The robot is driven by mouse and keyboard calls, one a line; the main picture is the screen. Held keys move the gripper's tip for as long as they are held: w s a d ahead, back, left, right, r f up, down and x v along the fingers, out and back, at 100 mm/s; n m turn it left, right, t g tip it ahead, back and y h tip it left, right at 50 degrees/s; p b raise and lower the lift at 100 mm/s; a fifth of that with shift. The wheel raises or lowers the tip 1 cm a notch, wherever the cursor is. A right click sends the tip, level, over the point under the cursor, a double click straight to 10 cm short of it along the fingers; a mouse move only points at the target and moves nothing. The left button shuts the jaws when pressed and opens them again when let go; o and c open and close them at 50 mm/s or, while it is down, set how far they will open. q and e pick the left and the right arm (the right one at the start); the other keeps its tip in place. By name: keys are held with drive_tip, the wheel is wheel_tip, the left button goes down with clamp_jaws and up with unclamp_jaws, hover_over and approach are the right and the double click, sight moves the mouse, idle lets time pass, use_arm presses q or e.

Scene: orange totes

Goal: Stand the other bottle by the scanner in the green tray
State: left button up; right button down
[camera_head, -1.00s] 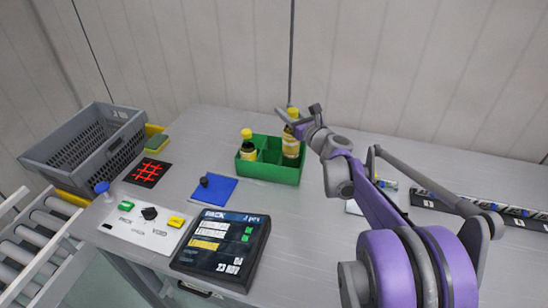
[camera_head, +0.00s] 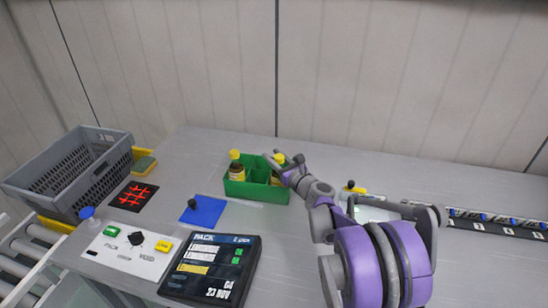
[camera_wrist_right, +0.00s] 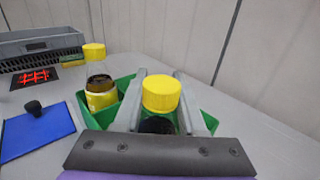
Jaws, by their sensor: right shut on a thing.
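The green tray (camera_head: 258,193) stands on the table, with dividers inside. One yellow-capped bottle (camera_head: 236,168) stands upright in its left compartment; it also shows in the right wrist view (camera_wrist_right: 100,88). My right gripper (camera_head: 281,166) is shut on the other yellow-capped bottle (camera_wrist_right: 161,93), with a finger on each side below the cap. This bottle is upright at the tray's right end, low down among its walls. The gripper hides its lower part, so I cannot tell whether it touches the tray floor. My left gripper is not in view.
A blue pad (camera_head: 204,211) with a dark knob lies in front of the tray. A control panel (camera_head: 132,252), a pack screen (camera_head: 212,268) and a grey crate (camera_head: 75,175) are to the left. A small yellow-and-dark thing (camera_head: 350,186) is partly hidden behind my right arm.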

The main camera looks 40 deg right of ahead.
drive_tip(key=shift+f, duration=0.15)
drive_tip(key=shift+c, duration=2.4)
unclamp_jaws()
drive_tip(key=s+b, duration=0.1)
drive_tip(key=s, duration=1.1)
drive_tip(key=shift+a, duration=0.35)
